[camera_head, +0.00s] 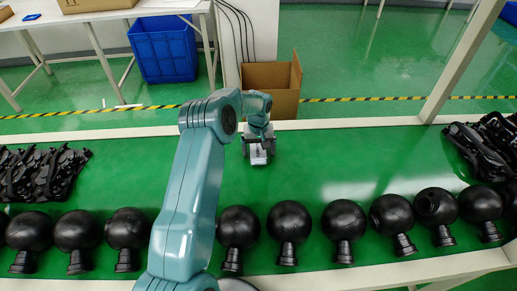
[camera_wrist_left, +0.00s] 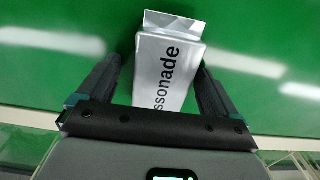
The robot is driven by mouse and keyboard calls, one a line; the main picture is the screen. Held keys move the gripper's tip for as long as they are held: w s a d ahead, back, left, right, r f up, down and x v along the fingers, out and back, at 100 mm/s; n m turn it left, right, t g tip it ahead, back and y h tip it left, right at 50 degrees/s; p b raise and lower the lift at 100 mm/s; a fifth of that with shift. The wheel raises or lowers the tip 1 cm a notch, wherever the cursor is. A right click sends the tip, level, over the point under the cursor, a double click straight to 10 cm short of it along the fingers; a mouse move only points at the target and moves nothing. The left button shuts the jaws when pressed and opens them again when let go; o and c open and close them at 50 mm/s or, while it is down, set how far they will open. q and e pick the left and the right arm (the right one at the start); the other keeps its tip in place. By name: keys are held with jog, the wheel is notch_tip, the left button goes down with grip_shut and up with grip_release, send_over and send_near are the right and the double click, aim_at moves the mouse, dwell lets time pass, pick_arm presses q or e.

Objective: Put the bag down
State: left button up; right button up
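The bag (camera_head: 258,155) is small, silver-white, and stands or lies on the green tabletop near the table's far edge; I cannot tell which. In the left wrist view the bag (camera_wrist_left: 167,70) shows dark lettering ending in "ssonade" and a folded top end. My left gripper (camera_head: 258,147) is over the bag, with one finger on each side. In the left wrist view the left gripper (camera_wrist_left: 158,82) looks open, with a green gap between the left finger and the bag. Contact at the right finger is unclear. My right gripper is not in view.
Several black round-headed objects (camera_head: 288,222) line the near side of the green table (camera_head: 330,160). Black parts lie in piles at the left (camera_head: 40,172) and right (camera_head: 485,145). A cardboard box (camera_head: 270,88) stands behind the table. Tabletop right of the bag is clear.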

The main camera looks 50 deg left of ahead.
aim_at(258, 149)
pick_arm(q)
jog(key=shift+s+r, duration=0.15)
jog(key=shift+r+p, duration=0.3)
jog(key=shift+p, duration=0.05)
notch_tip(258, 149, up, 12)
jog(key=p, duration=0.5)
jog(key=shift+f, duration=0.2)
